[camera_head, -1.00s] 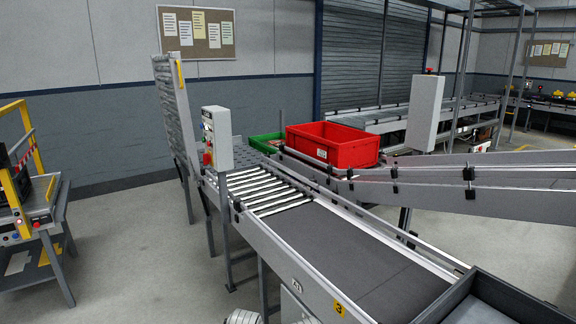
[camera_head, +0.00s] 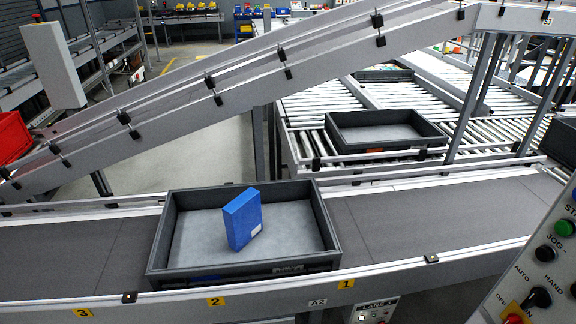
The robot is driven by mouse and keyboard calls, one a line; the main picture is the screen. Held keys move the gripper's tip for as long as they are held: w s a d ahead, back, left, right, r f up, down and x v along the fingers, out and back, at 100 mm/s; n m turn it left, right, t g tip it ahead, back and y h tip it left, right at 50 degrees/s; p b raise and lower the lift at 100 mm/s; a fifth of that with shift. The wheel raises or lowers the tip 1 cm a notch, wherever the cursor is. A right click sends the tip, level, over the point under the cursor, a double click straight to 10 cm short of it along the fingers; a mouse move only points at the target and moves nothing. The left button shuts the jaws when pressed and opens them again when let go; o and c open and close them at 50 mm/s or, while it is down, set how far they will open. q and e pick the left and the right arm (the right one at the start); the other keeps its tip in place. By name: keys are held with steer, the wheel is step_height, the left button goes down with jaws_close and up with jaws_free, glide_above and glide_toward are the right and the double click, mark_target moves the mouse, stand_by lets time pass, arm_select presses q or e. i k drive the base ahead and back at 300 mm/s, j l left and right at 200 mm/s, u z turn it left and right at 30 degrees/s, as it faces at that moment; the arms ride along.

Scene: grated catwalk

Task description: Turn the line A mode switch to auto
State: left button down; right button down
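A grey control panel (camera_head: 508,284) stands at the lower right, cut off by the picture's edge. On it is a black rotary mode switch (camera_head: 537,297) with the words AUTO, HAND and OFF around it. AUTO is at its upper left and HAND at its upper right. The knob's exact pointing is too small to tell. I cannot read a line A name on the panel. Neither of my grippers is in view.
The panel also has a green button (camera_head: 545,253), a black JOG button (camera_head: 564,228) and a red button (camera_head: 514,318). A grey tray (camera_head: 160,240) holding a blue box (camera_head: 242,219) sits on the conveyor (camera_head: 400,220) in front. Another tray (camera_head: 430,138) is behind.

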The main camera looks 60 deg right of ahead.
mark_target(539, 297)
steer(key=z, duration=4.15)
